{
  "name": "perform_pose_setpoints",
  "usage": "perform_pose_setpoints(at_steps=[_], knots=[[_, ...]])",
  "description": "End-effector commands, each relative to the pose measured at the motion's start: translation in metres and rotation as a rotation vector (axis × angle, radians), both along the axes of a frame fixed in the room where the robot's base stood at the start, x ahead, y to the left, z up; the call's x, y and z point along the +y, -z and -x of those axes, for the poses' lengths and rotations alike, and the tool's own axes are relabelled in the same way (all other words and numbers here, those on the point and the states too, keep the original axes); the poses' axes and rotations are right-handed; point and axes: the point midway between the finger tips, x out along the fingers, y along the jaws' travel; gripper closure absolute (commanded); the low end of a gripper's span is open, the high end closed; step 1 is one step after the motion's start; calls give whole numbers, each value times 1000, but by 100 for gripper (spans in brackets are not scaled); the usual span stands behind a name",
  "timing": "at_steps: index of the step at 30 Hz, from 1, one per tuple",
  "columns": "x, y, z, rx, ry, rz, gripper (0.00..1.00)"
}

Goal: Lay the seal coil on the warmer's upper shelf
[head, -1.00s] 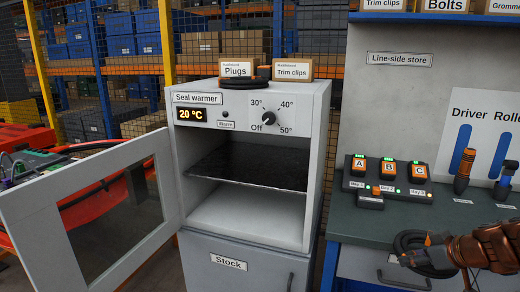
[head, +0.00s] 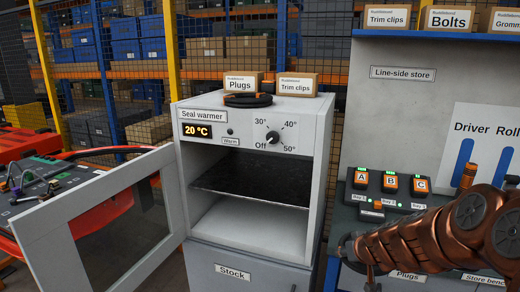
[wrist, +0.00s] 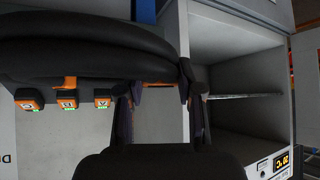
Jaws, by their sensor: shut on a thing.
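The seal coil (wrist: 90,45), a thick black ring bundle, fills the upper left of the wrist view. My gripper (wrist: 160,85) is shut on it, with dark fingers either side of an orange part. In the head view my arm hides the coil and most of the gripper. The seal warmer (head: 322,150) stands in the middle with its door (head: 110,185) swung open to the left. Its upper shelf (head: 250,186), a dark rack, is bare. The shelf also shows in the wrist view (wrist: 245,97), to the right of the gripper and apart from the coil.
Another black coil (head: 248,101) with an orange part lies on the warmer's top, by the Plugs box (head: 243,83) and Trim clips box (head: 297,84). A bench holds the orange A, B, C units (head: 390,183) at right. The space before the warmer's opening looks free.

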Motion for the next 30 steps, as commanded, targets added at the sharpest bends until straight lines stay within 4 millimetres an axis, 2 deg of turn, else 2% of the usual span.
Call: perform_pose_setpoints(at_steps=[3,12,17,30], knots=[[24,-7,-6,1,28,4,100],[61,-14,-14,-2,101,3,100],[67,-15,-15,-1,115,2,100],[67,-15,-15,-1,114,5,100]])
